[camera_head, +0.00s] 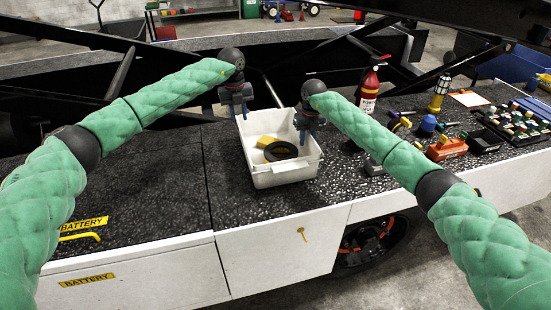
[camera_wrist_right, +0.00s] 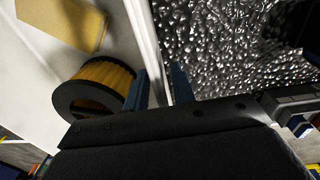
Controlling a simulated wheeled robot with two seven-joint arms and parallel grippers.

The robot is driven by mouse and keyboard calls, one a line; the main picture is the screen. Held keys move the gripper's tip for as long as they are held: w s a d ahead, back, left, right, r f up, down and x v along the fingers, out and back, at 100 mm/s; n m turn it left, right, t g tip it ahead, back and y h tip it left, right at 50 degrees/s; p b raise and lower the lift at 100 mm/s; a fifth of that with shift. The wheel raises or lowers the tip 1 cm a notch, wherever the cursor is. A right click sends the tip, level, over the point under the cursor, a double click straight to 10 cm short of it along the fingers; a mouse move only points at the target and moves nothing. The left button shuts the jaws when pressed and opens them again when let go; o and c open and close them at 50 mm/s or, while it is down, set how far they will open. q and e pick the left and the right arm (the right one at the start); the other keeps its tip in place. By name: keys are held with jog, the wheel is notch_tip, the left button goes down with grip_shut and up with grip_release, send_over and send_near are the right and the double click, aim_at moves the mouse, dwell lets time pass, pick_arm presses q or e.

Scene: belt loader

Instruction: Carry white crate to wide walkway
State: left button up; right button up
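The white crate (camera_head: 287,176) stands upright on the dark speckled deck of the loader. A black-rimmed round filter with a yellow pleated side (camera_wrist_right: 98,88) and a yellow block (camera_head: 267,141) lie inside it. My right gripper (camera_head: 306,135) is at the crate's right rim. In the right wrist view its blue fingers (camera_wrist_right: 162,88) are apart, one on each side of the crate wall (camera_wrist_right: 148,40), with a small gap showing. My left gripper (camera_head: 238,114) points down at the crate's back left rim. Its fingertips are too small to tell whether they grip the rim.
A red fire extinguisher (camera_head: 369,86) stands behind the crate's right side. Further right are a yellow lantern (camera_head: 439,92), an orange toolbox (camera_head: 447,149) and a tray of coloured parts (camera_head: 518,121). The deck left of the crate (camera_head: 130,185) is clear. Dark loader beams cross behind.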

notch_tip(320, 180, up, 11)
jog(key=shift+d+f, duration=0.2)
jog(key=shift+d, duration=0.05)
jog(key=shift+w, duration=0.1)
dwell(0.3)
